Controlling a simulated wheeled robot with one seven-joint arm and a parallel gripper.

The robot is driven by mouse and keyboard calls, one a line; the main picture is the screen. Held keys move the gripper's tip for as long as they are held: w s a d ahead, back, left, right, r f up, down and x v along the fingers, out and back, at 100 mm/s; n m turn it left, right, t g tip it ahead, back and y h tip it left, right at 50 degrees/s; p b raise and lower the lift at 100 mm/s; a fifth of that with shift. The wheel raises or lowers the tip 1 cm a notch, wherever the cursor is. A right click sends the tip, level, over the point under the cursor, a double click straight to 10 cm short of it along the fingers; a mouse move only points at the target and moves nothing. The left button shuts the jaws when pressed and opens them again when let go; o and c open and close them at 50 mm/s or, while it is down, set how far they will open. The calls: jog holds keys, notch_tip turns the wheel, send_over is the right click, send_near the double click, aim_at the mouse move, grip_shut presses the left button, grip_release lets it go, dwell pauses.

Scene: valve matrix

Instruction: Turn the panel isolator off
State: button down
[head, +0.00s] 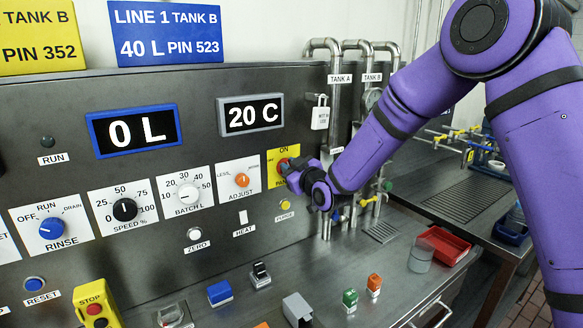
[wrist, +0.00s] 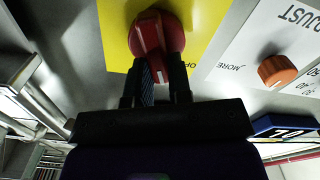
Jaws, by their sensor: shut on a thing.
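The panel isolator is a red rotary handle (head: 283,163) on a yellow plate (head: 272,178) at the right end of the panel. ON is printed at its top; the OFF label shows beside the handle. My gripper (head: 298,168) is at the isolator, partly covering it and the plate. In the upside-down wrist view, my gripper (wrist: 156,82) has its two dark fingers on either side of the red handle (wrist: 150,40), shut on its grip. The grip's white-marked end points down there, roughly towards the ON side. My gripper hides the ON label in that view.
The orange ADJUST knob (head: 242,180) is left of the isolator, with the yellow PURGE button (head: 285,205) below. Small blocks and a red tray (head: 445,245) lie on the counter.

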jog(key=n, duration=0.4)
jog(key=f+n, duration=0.1)
jog(key=n, duration=0.4)
jog(key=a+n, duration=0.1)
jog(key=n, duration=0.3)
jog(key=shift+s+f, duration=0.3)
jog(key=shift+s, duration=0.05)
jog(key=shift+n, duration=0.4)
jog(key=c, duration=1)
grip_release()
jog(key=shift+c, duration=0.2)
jog(key=shift+d, duration=0.1)
jog(key=v, duration=1)
jog(key=shift+s+d, duration=0.25)
jog(key=shift+s, duration=0.05)
